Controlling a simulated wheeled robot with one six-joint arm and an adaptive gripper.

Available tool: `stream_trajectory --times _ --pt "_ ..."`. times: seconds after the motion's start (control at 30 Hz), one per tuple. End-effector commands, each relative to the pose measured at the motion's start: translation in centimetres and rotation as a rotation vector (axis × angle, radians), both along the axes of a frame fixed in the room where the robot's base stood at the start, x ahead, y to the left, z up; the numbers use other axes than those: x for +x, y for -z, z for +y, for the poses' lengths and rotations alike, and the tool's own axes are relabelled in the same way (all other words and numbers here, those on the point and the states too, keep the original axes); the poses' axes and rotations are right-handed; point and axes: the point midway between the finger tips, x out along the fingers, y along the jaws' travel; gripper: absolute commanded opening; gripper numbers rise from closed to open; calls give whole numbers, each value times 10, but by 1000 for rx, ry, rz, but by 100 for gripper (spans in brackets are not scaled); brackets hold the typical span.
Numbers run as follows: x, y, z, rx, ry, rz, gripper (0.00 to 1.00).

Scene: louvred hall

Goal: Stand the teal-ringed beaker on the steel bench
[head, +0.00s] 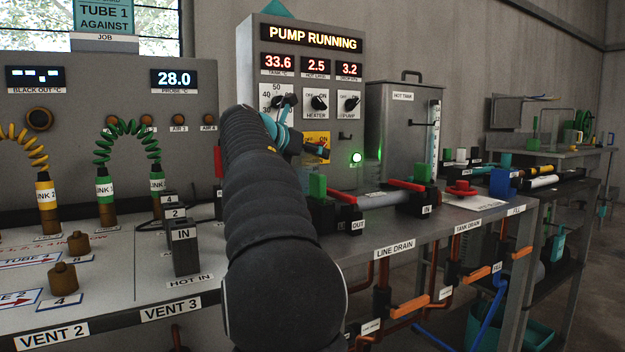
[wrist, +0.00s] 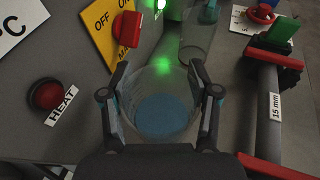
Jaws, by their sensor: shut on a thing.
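In the wrist view my gripper (wrist: 158,72) is shut on a clear beaker (wrist: 165,80), one finger on each side of its wall. Blue shows inside it, low down. A teal ring cannot be made out for certain. The grey steel bench (head: 372,238) runs along the right in the head view. In the wrist view grey surface (wrist: 238,95) shows right of the beaker; whether the beaker touches anything is unclear.
Another clear vessel (wrist: 200,40) stands just beyond the held beaker. A pipe with a green-handled valve (wrist: 272,95) lies to the right. A red button (wrist: 46,95) and a yellow switch plate (wrist: 103,32) are at the left.

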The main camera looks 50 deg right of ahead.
Motion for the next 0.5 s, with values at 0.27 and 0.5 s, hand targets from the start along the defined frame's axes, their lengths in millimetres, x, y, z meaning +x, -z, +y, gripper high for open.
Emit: stream_trajectory --times 0.27,0.5 --pt "1 26 1 -1 -3 1 12" --pt "0 40 1 -1 -3 -2 12"
